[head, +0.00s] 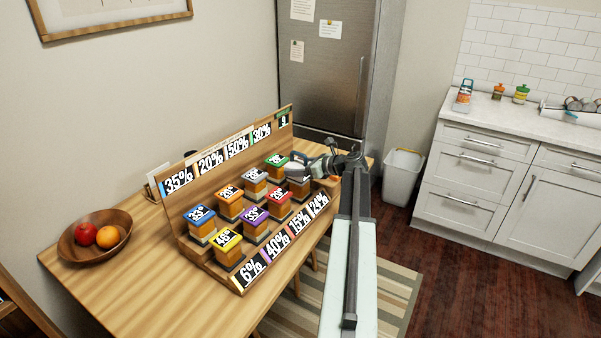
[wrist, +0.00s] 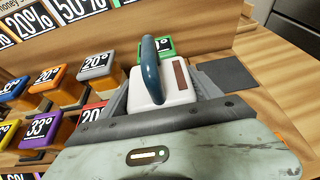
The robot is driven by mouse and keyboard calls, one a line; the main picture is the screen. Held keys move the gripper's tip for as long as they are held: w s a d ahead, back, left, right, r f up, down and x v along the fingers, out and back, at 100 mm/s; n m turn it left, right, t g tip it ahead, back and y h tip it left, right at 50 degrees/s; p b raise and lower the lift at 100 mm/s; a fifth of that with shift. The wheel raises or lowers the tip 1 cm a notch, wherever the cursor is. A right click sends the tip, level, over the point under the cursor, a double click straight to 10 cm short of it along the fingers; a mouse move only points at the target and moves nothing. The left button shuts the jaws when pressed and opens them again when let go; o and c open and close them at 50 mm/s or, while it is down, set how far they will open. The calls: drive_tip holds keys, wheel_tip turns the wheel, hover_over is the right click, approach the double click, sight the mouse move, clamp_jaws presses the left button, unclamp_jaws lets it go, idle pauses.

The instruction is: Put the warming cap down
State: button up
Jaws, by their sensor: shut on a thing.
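The warming cap (wrist: 180,93) is a white block with a dark blue arched handle and a brown strip on top. My gripper (wrist: 162,92) is shut on it, with a grey finger on each side. In the head view my gripper (head: 318,166) is over the right end of the stepped wooden rack (head: 222,267), beside the jars. The cap is small and partly hidden there. In the wrist view a green-lidded jar (wrist: 166,46) stands just behind the cap. What lies directly under the cap is hidden, so I cannot tell whether it touches anything.
A dark square patch (wrist: 228,75) lies bare right of the cap. A fruit bowl (head: 75,252) stands left on the table (head: 130,290).

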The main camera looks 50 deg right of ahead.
drive_tip(key=o, duration=2)
drive_tip(key=shift+r, duration=0.1)
drive_tip(key=shift+s+r, duration=0.2)
drive_tip(key=shift+r, duration=0.05)
drive_tip(key=p+v, duration=0.4)
drive_tip(key=v, duration=0.7)
drive_tip(key=shift+s+p, duration=0.3)
drive_tip(key=shift+s, duration=0.05)
